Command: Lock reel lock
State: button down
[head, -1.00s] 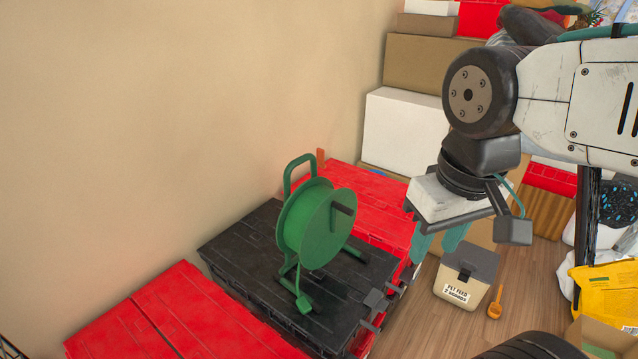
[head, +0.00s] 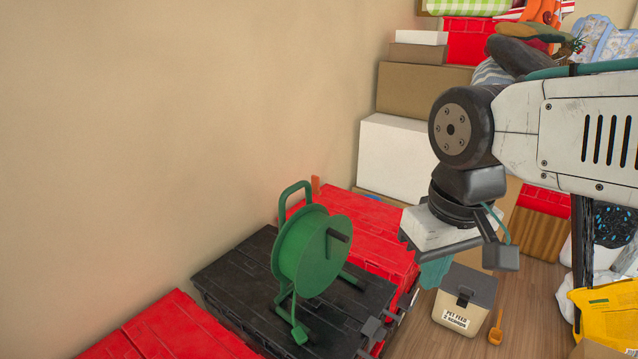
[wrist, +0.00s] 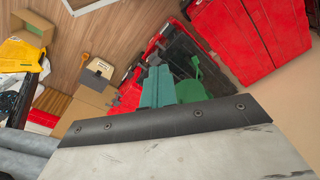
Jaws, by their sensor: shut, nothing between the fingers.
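The green cable reel (head: 308,255) stands upright in its tubular frame on a black tote (head: 225,275), with a dark crank handle on its face. A green foot-like piece (head: 299,331) is at its lower front; I cannot tell which part is the reel lock. My gripper (head: 436,272) has teal fingers that are shut and empty, pointing down to the right of the reel and apart from it. In the wrist view my gripper (wrist: 156,86) partly covers the reel (wrist: 190,90) behind it.
Red totes lie in front (head: 165,330) and behind (head: 375,225) the black tote. A pet feed bin (head: 465,298) and an orange scoop (head: 496,335) stand on the wooden floor at right. Boxes are stacked at the back. A beige wall (head: 150,130) closes the left.

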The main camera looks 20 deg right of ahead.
notch_tip(320, 180, down, 3)
jog(key=w+m+g+y, duration=0.1)
jog(key=w+m+g, duration=0.1)
jog(key=w, duration=0.1)
jog(key=n+t+y, duration=1.3)
jog(key=n, duration=1.8)
send_near(315, 185)
jog(key=s+d+r, duration=0.1)
jog(key=s+r, duration=0.1)
jog(key=s, duration=0.1)
jog(key=shift+s+m, duration=0.1)
jog(key=shift+m, duration=0.3)
jog(key=x, duration=1)
jog(key=shift+f, duration=0.25)
